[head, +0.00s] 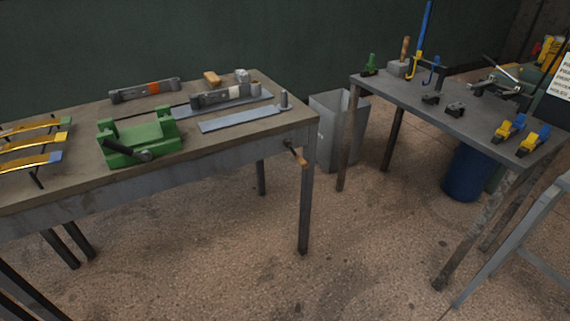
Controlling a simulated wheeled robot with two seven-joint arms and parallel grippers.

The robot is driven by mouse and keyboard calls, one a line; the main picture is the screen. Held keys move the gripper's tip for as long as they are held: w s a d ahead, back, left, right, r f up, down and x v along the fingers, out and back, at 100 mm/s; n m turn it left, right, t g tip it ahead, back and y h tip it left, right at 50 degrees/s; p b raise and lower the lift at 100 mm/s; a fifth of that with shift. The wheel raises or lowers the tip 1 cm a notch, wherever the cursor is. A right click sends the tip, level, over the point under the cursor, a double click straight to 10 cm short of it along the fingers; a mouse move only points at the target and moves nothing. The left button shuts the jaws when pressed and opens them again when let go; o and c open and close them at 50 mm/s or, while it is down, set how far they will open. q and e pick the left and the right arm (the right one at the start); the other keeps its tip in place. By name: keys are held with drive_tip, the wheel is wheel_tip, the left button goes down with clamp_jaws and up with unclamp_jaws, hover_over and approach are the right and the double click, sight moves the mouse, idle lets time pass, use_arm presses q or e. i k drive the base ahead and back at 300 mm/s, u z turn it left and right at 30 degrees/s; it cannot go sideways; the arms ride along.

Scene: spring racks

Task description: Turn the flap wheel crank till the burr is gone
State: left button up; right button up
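A crank (295,153) with a wooden handle sticks out from the front apron of the left workbench (210,150), near its right corner, with the handle pointing down and right. I cannot make out the flap wheel with certainty. A burr is too small to see. Neither of my grippers is in view, and nothing in view touches the crank.
A green vise (138,138) and yellow leaf springs (30,142) occupy the bench's left part. A grey bin (338,135) stands right of the bench. A second table (455,110) holds several tools, with a blue drum (465,172) below. The floor in front is clear.

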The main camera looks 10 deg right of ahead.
sight(299, 156)
drive_tip(key=u, duration=0.8)
drive_tip(key=i, duration=0.9)
drive_tip(key=z, duration=0.75)
